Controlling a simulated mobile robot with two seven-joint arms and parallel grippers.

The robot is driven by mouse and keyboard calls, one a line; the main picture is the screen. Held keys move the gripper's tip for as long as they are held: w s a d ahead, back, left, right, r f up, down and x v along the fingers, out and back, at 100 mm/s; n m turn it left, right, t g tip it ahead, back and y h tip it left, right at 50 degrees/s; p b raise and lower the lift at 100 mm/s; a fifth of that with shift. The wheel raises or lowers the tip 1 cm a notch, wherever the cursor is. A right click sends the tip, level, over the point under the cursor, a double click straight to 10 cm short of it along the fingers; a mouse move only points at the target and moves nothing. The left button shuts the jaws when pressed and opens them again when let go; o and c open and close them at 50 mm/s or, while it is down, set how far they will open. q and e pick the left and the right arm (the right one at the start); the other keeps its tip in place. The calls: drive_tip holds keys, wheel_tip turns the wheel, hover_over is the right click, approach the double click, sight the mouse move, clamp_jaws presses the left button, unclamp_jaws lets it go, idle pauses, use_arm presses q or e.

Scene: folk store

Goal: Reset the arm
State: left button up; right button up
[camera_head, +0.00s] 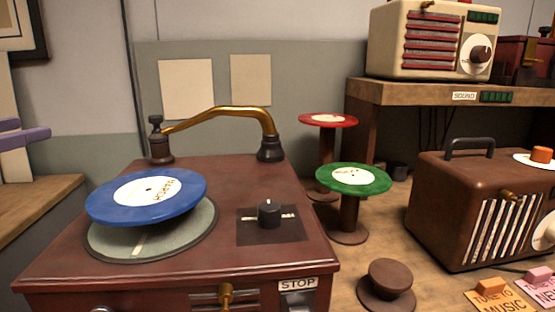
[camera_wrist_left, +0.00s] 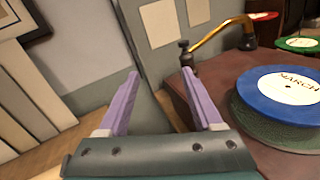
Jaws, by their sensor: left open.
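The brass tonearm (camera_head: 225,110) of the red-brown record player (camera_head: 110,262) arches over the back of its top. Its right end meets a dark base (camera_head: 270,149), and its left end is at a small dark post (camera_head: 157,140). A blue record (camera_head: 105,210) sits on the grey-green turntable (camera_head: 200,235), looking slightly raised from it. The label reads "MARCH". My left gripper (camera_wrist_left: 160,72) is open and empty, its purple fingers apart in the wrist view. In the head view its fingers (camera_head: 35,130) show at the left edge, left of the player and apart from it. My right gripper is out of view.
A green record (camera_head: 370,180) and a red record (camera_head: 304,120) rest on brown stands right of the player. A brown radio (camera_head: 440,185) stands at right, and a cream radio (camera_head: 388,35) is on a shelf. A wooden counter (camera_head: 30,205) lies at left.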

use_arm(q)
drive_tip(key=s+a+r+m+y, duration=0.2)
drive_tip(key=a+r+m, duration=0.2)
drive_tip(key=a+r, duration=0.6)
drive_tip(key=s+d+f+m+g, duration=0.3)
drive_tip(key=f+m, duration=0.3)
drive_tip(key=f, duration=0.1)
drive_tip(key=s+d+f+m+g+y, duration=0.1)
drive_tip(key=s+d+f+m+g, duration=0.25)
drive_tip(key=f+m, duration=0.25)
drive_tip(key=s+d+f+m+g, duration=0.2)
drive_tip(key=d+f+m+g, duration=0.15)
drive_tip(key=f+m, duration=0.3)
drive_tip(key=s+d+f+m+g+y, duration=0.1)
drive_tip(key=s+d+f+m+y, duration=0.15)
drive_tip(key=s+m, duration=0.6)
drive_tip(key=s+d+f+m+g+y, duration=0.1)
drive_tip(key=s+f+m+y, duration=0.2)
drive_tip(key=s+m, duration=0.55)
drive_tip(key=s+d+f+n+g+h, duration=0.1)
drive_tip(key=d+f+n+h, duration=0.15)
drive_tip(key=d, duration=0.55)
drive_tip(key=s+d+f+n+g+h, duration=0.1)
drive_tip(key=d+f+n+h, duration=0.15)
drive_tip(key=d, duration=0.45)
wheel_tip(320, 180, up, 49)
drive_tip(key=p, duration=4.8)
drive_tip(key=shift+s+d+n+p, duration=0.2)
drive_tip(key=shift+d+n+p, duration=0.1)
drive_tip(key=shift+n+p, duration=0.05)
